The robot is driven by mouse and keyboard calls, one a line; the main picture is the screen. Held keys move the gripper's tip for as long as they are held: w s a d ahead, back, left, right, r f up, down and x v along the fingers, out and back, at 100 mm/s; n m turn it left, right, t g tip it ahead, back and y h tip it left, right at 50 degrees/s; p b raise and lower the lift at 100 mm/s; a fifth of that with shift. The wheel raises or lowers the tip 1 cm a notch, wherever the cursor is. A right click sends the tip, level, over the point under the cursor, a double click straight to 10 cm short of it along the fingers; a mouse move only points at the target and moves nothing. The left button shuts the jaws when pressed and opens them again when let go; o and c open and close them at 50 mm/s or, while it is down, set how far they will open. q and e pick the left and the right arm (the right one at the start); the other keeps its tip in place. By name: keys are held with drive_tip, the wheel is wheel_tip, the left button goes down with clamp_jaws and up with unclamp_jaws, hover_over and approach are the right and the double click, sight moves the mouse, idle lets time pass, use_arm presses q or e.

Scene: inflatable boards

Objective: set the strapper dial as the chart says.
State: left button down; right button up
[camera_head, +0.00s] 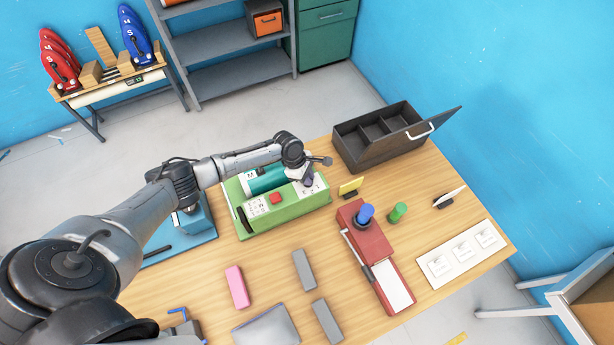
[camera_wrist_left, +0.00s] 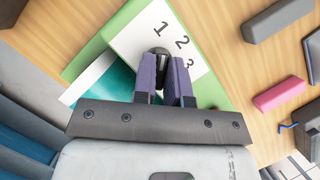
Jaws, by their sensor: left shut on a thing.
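The green strapper (camera_head: 290,212) stands on the wooden table with a teal roll (camera_head: 267,179) along its back. The roll has a white label with an M. A small chart (camera_head: 256,206) is on the strapper's left part; its lines are too small to read surely. At the right end is a white dial plate, marked 1, 2, 3 in the left wrist view (camera_wrist_left: 181,33). My left gripper (camera_head: 307,181) is over this plate, its purple fingers shut on the black dial knob (camera_wrist_left: 160,52). The fingers partly hide the knob, so its setting is unclear. My right gripper is not in view.
A red device (camera_head: 364,246) with a blue knob and a green cylinder (camera_head: 398,212) stand to the right. A dark open box (camera_head: 361,149) is behind. A pink block (camera_head: 237,287) and grey blocks (camera_head: 304,269) lie in front.

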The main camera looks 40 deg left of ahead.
use_arm(q)
drive_tip(key=shift+m+g, duration=0.3)
drive_tip(key=shift+m, duration=0.3)
drive_tip(key=shift+m+g, duration=0.3)
drive_tip(key=shift+m, duration=0.6)
drive_tip(key=m+g, duration=0.1)
drive_tip(key=m, duration=0.2)
drive_tip(key=shift+w+m, duration=0.1)
drive_tip(key=shift+m, duration=0.2)
drive_tip(key=shift+m+g, duration=0.4)
drive_tip(key=shift+m, duration=0.2)
drive_tip(key=c, duration=1.2)
unclamp_jaws()
drive_tip(key=shift+o, duration=0.2)
